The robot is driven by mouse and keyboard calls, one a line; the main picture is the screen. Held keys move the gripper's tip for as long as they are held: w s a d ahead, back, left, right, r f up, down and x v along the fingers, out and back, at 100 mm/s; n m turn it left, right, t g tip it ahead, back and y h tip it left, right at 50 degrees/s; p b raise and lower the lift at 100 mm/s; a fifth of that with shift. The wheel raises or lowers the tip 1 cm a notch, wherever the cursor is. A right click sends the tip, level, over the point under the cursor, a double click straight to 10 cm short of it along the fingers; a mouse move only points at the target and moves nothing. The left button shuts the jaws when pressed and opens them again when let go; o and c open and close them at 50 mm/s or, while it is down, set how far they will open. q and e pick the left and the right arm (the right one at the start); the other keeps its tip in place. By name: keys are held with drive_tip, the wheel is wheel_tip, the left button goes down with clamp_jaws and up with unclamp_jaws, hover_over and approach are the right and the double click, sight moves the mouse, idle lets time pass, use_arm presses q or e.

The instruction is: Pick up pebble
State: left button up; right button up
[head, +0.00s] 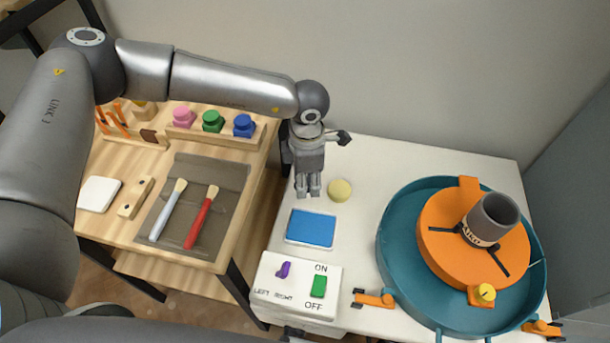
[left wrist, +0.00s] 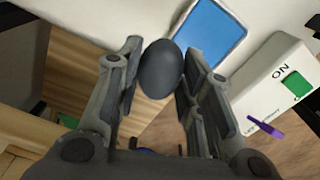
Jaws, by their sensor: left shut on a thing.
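The pebble (left wrist: 160,69) is a smooth, dark grey oval. In the left wrist view it sits between the two fingers of my left gripper (left wrist: 162,80), which is shut on it. In the head view my left gripper (head: 308,190) points down over the white table, just behind the blue pad and left of the yellow round piece. I cannot make out the pebble there; the gripper hides it. My right gripper is not in view.
The blue pad (head: 311,228) and yellow round piece (head: 340,191) lie close by. A switch box (head: 296,286) is in front. A teal basin (head: 398,275) with an orange wheel (head: 440,215) and grey cup (head: 493,217) fills the right. A wooden table (head: 112,218) with brushes stands left.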

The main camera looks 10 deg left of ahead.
use_arm(q)
drive_tip(key=s+d+r+b, duration=0.1)
drive_tip(key=s+d+r, duration=0.1)
drive_tip(key=s, duration=0.5)
drive_tip(key=shift+d+r, duration=0.25)
drive_tip(key=shift+r, duration=0.4)
drive_tip(key=o, duration=0.3)
drive_tip(key=shift+c, duration=0.9)
drive_tip(key=shift+a, duration=0.15)
